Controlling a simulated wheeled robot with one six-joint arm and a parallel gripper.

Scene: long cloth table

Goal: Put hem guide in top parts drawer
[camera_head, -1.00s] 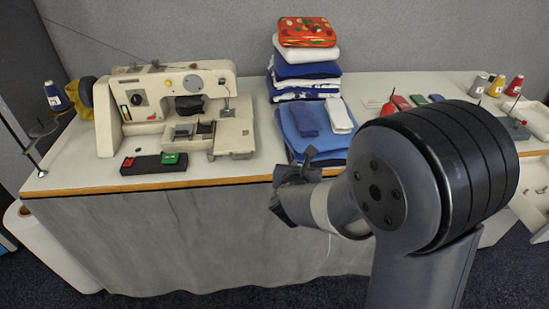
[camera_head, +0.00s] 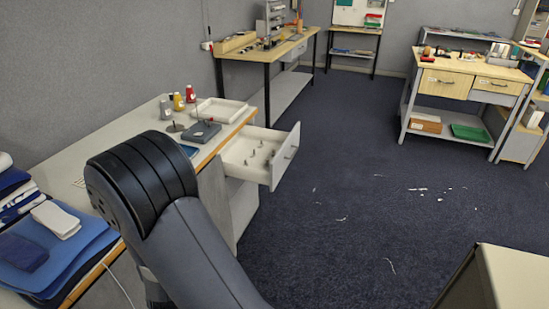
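An open white drawer (camera_head: 235,158) with a grey front sticks out from the right end of the cloth table (camera_head: 93,150). It appears to be the top parts drawer, and several small metal pieces stand inside it. My arm crosses the lower left of the picture, in front of the table. My gripper is hidden behind or below the arm, so what it holds does not show. I cannot pick out a hem guide in this view.
A white tray (camera_head: 238,106), a grey stand with a spindle (camera_head: 201,132) and thread spools (camera_head: 178,102) are near the drawer. Folded blue cloths (camera_head: 60,258) lie at the left. Open carpet lies right of the drawer; a pale box corner (camera_head: 515,275) is at lower right.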

